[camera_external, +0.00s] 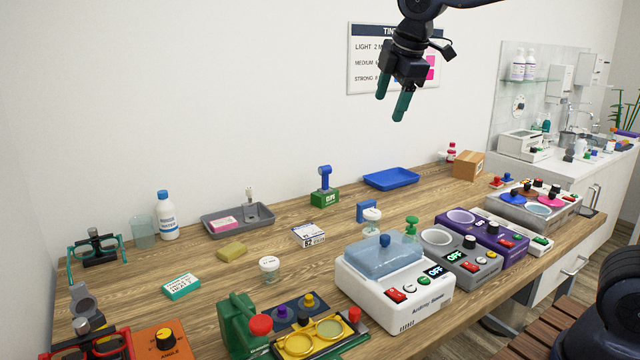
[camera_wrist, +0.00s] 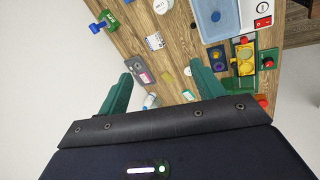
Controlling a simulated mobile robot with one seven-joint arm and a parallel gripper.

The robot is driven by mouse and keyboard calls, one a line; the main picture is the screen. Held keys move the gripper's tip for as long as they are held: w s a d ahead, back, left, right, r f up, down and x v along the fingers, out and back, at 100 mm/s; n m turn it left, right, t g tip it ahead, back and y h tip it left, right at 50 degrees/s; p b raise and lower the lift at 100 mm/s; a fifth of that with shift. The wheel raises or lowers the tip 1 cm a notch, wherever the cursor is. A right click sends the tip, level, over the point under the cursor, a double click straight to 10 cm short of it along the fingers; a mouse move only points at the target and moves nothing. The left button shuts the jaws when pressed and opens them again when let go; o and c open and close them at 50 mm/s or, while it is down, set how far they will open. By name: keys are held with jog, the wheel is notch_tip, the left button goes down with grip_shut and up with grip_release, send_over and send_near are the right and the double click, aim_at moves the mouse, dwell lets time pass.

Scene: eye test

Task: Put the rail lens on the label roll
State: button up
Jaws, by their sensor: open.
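My gripper (camera_external: 393,108) hangs open and empty, high above the back of the workbench, its two green fingers pointing down. In the wrist view its fingers (camera_wrist: 160,95) are spread apart with nothing between them. A small white round piece (camera_external: 372,222), with a blue upright part behind it, stands mid-bench and looks like the label roll; a white round piece (camera_wrist: 162,5) at the wrist view's top edge seems to be the same. I cannot tell for sure which thing is the rail lens. Yellow round lenses (camera_external: 313,338) sit in a green fixture at the front.
A white-and-blue machine (camera_external: 395,285) and purple device (camera_external: 482,232) line the front right. A grey tray (camera_external: 238,220), white bottle (camera_external: 167,215), green-and-blue device (camera_external: 324,190) and blue tray (camera_external: 391,179) stand along the back. A white box (camera_external: 307,235) lies mid-bench. Bare wood separates them.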

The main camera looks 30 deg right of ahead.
jog(key=s+d+f+m, duration=0.5)
jog(key=s+d+m, duration=0.2)
jog(key=s, duration=0.5)
jog(key=s+d+f+m, duration=0.4)
jog(key=s+d+m, duration=0.4)
jog(key=s+d, duration=0.3)
jog(key=shift+s+d+f, duration=0.2)
jog(key=shift+s+f, duration=0.2)
jog(key=shift+s, duration=0.2)
